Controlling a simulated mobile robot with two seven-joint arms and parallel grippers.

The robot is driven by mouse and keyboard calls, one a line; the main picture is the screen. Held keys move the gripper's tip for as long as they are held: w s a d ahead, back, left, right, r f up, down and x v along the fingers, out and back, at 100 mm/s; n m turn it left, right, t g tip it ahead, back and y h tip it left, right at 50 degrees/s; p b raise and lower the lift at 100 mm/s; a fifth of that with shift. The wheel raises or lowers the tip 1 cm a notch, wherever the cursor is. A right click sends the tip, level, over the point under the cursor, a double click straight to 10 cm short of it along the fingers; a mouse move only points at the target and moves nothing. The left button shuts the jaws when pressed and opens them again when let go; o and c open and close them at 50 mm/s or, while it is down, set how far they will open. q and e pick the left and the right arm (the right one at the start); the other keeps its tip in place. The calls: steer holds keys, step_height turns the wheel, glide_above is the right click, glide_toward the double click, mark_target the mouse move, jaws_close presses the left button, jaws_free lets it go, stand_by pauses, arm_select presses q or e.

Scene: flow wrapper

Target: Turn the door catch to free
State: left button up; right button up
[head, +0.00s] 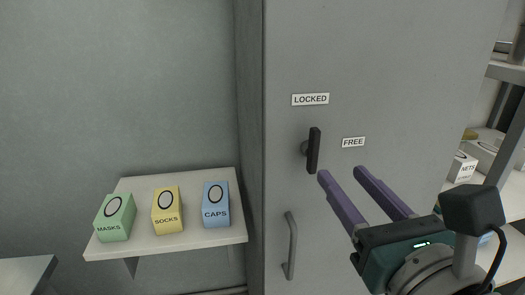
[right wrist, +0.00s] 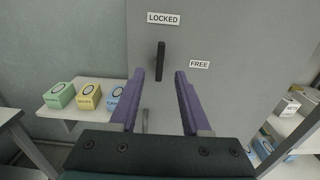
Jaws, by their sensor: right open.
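The door catch (head: 313,151) is a black upright bar on the grey door (head: 400,60). It stands roughly vertical, below the LOCKED label (head: 310,99) and to the left of the FREE label (head: 353,142). It also shows in the right wrist view (right wrist: 160,62), a little above and between the purple fingertips. My right gripper (head: 340,174) is open and empty. Its fingertips are just below and to the right of the catch in the head view, apart from it as far as I can tell. My left gripper is in neither view.
A grey door handle (head: 290,246) sits below the catch. A small wall shelf (head: 160,246) at left holds green MASKS, yellow SOCKS and blue CAPS boxes. Shelving (head: 507,72) with boxes stands at right. The door face around the catch is clear.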

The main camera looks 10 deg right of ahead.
mark_target(317, 143)
steer(key=w, duration=0.9)
steer(key=shift+w+a, duration=0.1)
steer(key=shift+w, duration=0.15)
steer(key=shift+c, duration=0.3)
jaws_close()
